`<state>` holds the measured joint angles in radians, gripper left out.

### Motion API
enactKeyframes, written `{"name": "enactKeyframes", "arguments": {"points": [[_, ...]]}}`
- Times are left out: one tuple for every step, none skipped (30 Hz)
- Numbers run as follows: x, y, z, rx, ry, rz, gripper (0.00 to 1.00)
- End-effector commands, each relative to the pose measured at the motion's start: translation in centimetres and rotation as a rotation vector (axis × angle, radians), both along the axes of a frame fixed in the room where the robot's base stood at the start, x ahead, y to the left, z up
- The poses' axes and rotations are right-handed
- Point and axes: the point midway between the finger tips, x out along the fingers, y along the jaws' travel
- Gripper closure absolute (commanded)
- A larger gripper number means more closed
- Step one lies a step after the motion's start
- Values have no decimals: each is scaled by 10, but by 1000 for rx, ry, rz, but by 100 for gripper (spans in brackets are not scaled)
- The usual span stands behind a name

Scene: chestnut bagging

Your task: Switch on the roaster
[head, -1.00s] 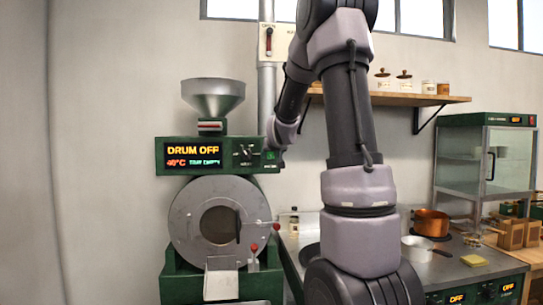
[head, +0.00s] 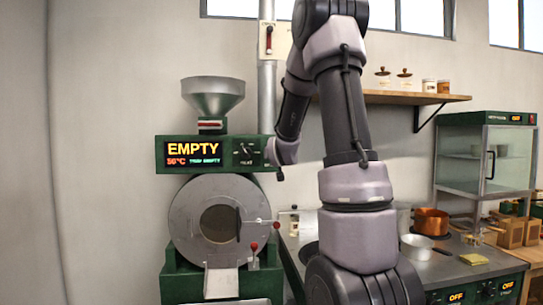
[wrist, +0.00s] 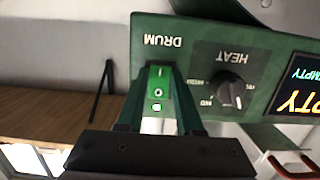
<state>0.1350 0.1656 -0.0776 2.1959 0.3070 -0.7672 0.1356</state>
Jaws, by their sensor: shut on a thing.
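The roaster (head: 215,190) stands left of centre in the head view, a green machine with a hopper and a round drum front. Its display (head: 194,153) reads EMPTY, 56°C and TRAY EMPTY. In the wrist view, upside down, the green-lit drum switch (wrist: 158,90) sits under the label DRUM. My gripper (wrist: 158,72) is at the panel, its two fingers shut on the switch, one on each side. The heat knob (wrist: 230,92) is beside it, apart from the fingers. In the head view my wrist hides the switch.
A counter with a copper pot (head: 432,222) and a white saucepan (head: 417,246) is at the right, by a glass-fronted cabinet (head: 487,160). A wooden shelf (head: 400,98) with jars hangs behind my arm. The wall left of the roaster is clear.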

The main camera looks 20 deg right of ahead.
Motion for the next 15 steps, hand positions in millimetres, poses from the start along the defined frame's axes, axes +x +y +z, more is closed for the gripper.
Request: {"name": "enactKeyframes", "arguments": {"points": [[0,-1,-1,0,1,-1,100],[0,-1,-1,0,2,-1,100],[0,-1,-1,0,2,-1,100],[0,-1,-1,0,2,-1,100],[0,-1,-1,0,2,-1,100],[0,-1,-1,0,2,-1,100],[-1,-1,-1,0,2,-2,61],[0,-1,-1,0,2,-1,50],[0,-1,-1,0,2,-1,35],[0,-1,-1,0,2,-1,35],[0,0,-1,0,2,-1,35],[0,0,-1,0,2,-1,35],[0,0,-1,0,2,-1,35],[0,0,-1,0,2,-1,35],[0,0,0,0,2,-1,35]]}}
